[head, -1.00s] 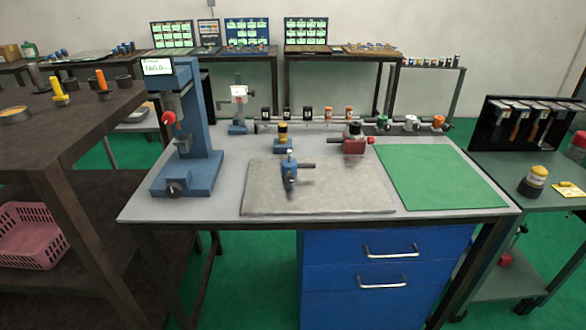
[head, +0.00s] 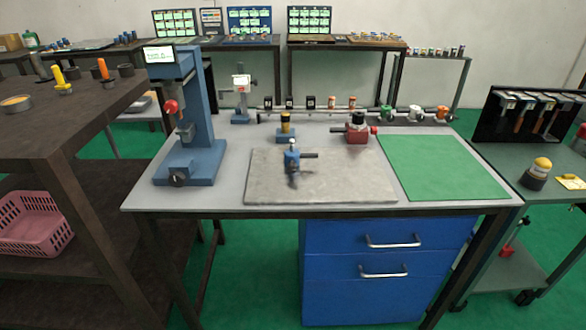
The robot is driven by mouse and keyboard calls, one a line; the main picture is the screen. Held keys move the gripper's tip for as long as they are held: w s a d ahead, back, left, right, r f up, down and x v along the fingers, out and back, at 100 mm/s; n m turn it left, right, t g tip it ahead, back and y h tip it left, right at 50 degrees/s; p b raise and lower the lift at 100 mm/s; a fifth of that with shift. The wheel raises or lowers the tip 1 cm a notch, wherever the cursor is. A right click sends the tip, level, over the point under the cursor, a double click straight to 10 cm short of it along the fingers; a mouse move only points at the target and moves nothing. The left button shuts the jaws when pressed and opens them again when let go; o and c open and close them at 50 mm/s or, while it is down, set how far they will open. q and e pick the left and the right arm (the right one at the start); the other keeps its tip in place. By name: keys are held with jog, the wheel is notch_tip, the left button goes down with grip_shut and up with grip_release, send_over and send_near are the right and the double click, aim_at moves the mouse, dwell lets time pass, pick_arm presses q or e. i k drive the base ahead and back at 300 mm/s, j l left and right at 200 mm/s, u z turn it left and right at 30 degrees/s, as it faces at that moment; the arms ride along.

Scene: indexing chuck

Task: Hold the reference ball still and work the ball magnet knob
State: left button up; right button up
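A small blue stand (head: 292,161) with a pale ball (head: 292,144) on top stands on the grey plate (head: 340,190) in the middle of the workbench. It looks like the reference ball on its magnet base. A dark rod or knob (head: 310,155) sticks out from its right side. Which part is the magnet knob is too small to tell. Behind it are a blue block with a yellow and black top (head: 286,128) and a red block with a red side knob (head: 359,130). Neither of my grippers is in view.
A blue press-like stand (head: 200,110) with a small screen (head: 159,55) stands at the bench's left. A green mat (head: 442,167) lies bare at the right. A dark shelf table (head: 60,115) stands close on the left, a side cart (head: 545,190) on the right.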

aim_at(292, 166)
jog(key=i, duration=0.9)
jog(key=l, duration=0.05)
